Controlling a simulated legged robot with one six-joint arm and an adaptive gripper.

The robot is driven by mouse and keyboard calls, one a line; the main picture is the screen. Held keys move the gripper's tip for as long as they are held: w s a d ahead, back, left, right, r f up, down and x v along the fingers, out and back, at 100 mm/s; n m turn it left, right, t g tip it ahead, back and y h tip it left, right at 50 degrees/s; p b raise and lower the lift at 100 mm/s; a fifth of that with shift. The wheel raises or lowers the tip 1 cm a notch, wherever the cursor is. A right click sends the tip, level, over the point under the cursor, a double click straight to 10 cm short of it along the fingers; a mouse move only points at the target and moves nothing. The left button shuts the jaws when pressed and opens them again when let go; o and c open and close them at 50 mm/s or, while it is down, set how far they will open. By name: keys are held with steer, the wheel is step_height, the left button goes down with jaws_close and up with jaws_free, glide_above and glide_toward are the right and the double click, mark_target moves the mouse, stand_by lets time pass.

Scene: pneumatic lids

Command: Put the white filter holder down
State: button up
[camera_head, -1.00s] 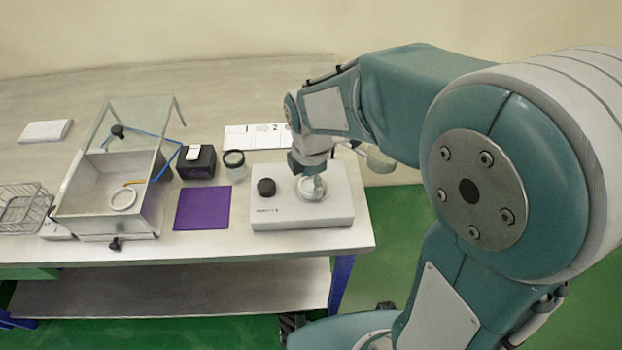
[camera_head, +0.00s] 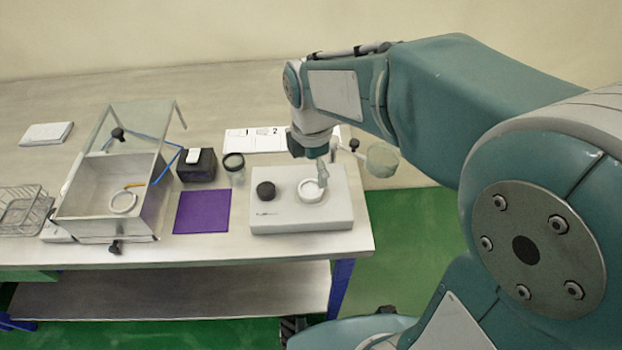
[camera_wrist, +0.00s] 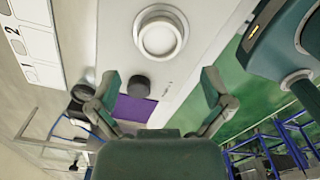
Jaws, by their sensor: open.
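The white filter holder (camera_head: 311,190) is a round white ring-shaped piece on the right part of the white device (camera_head: 290,221). It also shows in the wrist view as a round white piece (camera_wrist: 160,37) at the top middle, on the device's pale top. My gripper (camera_head: 322,176) is above the device at the holder's right edge in the head view. In the wrist view its two fingers (camera_wrist: 158,88) are spread wide with nothing between them, and the holder lies beyond the fingertips.
A black knob (camera_head: 266,190) stands on the device's left part. A purple mat (camera_head: 202,212), a black box (camera_head: 196,170), a clear jar (camera_head: 234,166) and an open clear-lidded box (camera_head: 68,212) are to the left. A numbered white card (camera_head: 262,139) lies behind.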

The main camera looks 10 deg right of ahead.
mark_target(312, 190)
step_height(312, 190, up, 6)
steer(key=shift+r, duration=0.2)
steer(key=s+d+m+t, duration=0.2)
steer(key=s+d+m, duration=0.3)
steer(key=m, duration=0.6)
steer(key=s+d+r+m+t, duration=0.1)
steer(key=s+d+m+t, duration=0.2)
steer(key=m, duration=0.8)
steer(key=s+d, duration=0.2)
steer(key=s, duration=0.2)
steer(key=shift+s+d+r+t, duration=0.3)
steer(key=shift+s+d, duration=0.05)
